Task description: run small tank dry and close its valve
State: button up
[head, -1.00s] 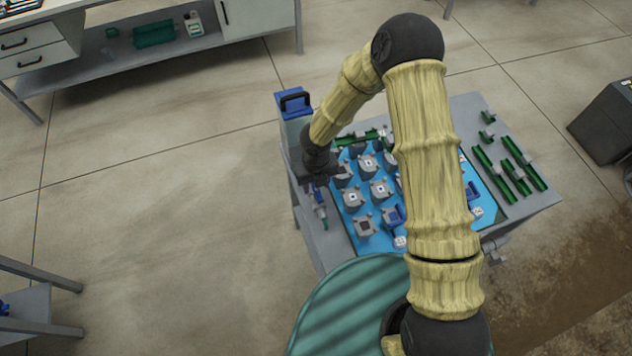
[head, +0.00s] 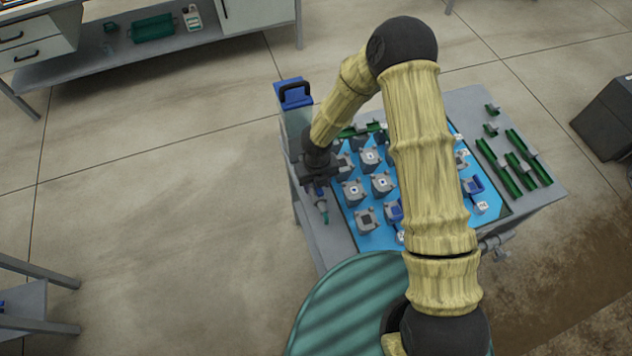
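A small tank with a blue lid and a dark handle (head: 294,94) stands at the far left corner of the skid table. Its clear body is partly hidden behind my forearm. Below it, at the table's left edge, is a small blue and grey-green valve or fitting (head: 322,207). My gripper (head: 316,184) points down just above the top of this fitting. The fingers are small and dark here, so I cannot tell whether they are open, shut or touching it. The liquid level in the tank cannot be made out.
A blue panel (head: 374,238) on the grey table carries several grey square blocks and blue-handled parts, partly covered by my arm. Green channel pieces (head: 512,160) lie on the right side. A dark box (head: 606,118) stands at far right.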

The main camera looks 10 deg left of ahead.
jog(key=shift+c, duration=0.4)
grip_shut()
jog(key=m+b, duration=0.1)
jog(key=m, duration=0.3)
jog(key=shift+b, duration=0.3)
jog(key=m+b, duration=0.1)
jog(key=m, duration=0.4)
jog(key=shift+m+b, duration=0.3)
jog(key=shift+m, duration=0.1)
jog(key=m+b, duration=0.1)
jog(key=m, duration=0.4)
jog(key=shift+m, duration=0.3)
jog(key=m+b, duration=0.1)
jog(key=m, duration=0.3)
jog(key=shift+r, duration=0.1)
jog(key=shift+o, duration=0.6)
grip_release()
